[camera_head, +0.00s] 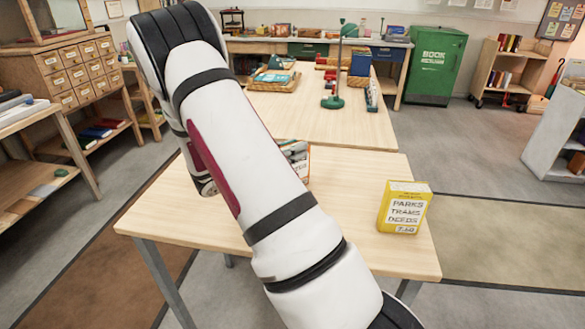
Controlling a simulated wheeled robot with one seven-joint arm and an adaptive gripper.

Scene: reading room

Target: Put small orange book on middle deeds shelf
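A small item with orange edges and a pale printed face (301,158), perhaps the small orange book, stands on the near wooden table. My arm covers its left and lower part. A yellow box-like item (404,207) stands upright near the table's right edge, with a white label reading "PARKS TRAMS DEEDS" and a smaller line below. My white arm crosses the view from the bottom right to the upper left and bends down there. My gripper is not visible, so its hold cannot be seen. I cannot make out a shelf marked for deeds.
The near table (350,180) has bare top around the yellow item. A longer table (300,112) behind it holds a basket (274,80) and a green lamp (333,101). A drawer cabinet (75,75), a green book bin (436,62) and a bookshelf (508,70) stand around.

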